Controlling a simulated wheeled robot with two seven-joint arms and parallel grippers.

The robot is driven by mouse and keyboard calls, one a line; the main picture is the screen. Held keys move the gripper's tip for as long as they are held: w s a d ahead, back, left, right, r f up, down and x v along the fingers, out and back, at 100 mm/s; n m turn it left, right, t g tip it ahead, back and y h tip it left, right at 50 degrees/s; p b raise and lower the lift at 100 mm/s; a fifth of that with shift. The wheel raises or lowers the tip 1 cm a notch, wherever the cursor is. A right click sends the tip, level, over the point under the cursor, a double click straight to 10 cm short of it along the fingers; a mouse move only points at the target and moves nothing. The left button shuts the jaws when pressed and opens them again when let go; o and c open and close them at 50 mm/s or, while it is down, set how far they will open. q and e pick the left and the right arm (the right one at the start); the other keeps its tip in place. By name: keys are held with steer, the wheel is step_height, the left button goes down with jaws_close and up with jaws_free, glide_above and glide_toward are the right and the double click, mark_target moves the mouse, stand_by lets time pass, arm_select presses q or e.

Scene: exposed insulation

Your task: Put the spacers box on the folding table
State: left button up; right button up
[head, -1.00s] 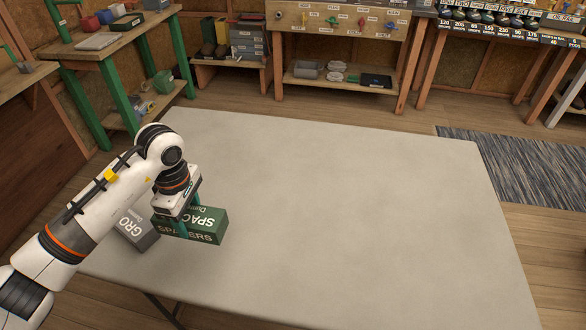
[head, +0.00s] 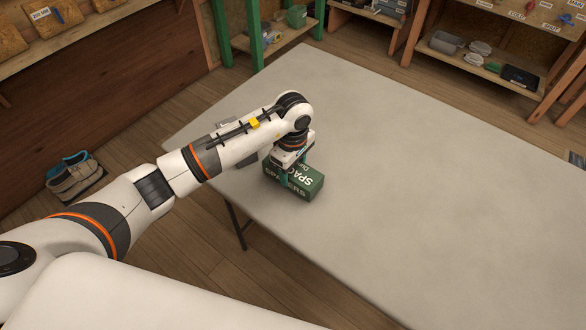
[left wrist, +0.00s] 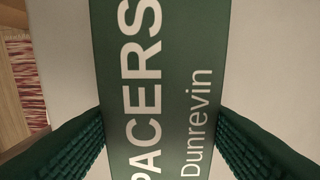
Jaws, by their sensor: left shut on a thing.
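The green spacers box (head: 303,184) is at the left end of the pale folding table (head: 400,170), near its front edge. Its white SPACERS lettering shows on the top and front. My left gripper (head: 296,172) reaches down over the box and is shut on it. In the left wrist view the box (left wrist: 160,90) fills the middle, with a green ribbed finger on each side. Whether the box's underside touches the table is hard to tell. My right gripper is not in view.
The rest of the tabletop is clear. Shoes (head: 72,176) lie on the floor at left. Shelves stand along the back.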

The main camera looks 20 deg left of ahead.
arm_select(q)
steer(key=shift+f, duration=0.55)
steer(key=shift+f, duration=0.2)
steer(key=o, duration=1)
steer(key=shift+o, duration=0.2)
steer(key=shift+r, duration=0.1)
steer(key=shift+r, duration=0.15)
step_height(320, 180, up, 12)
steer(key=b, duration=0.1)
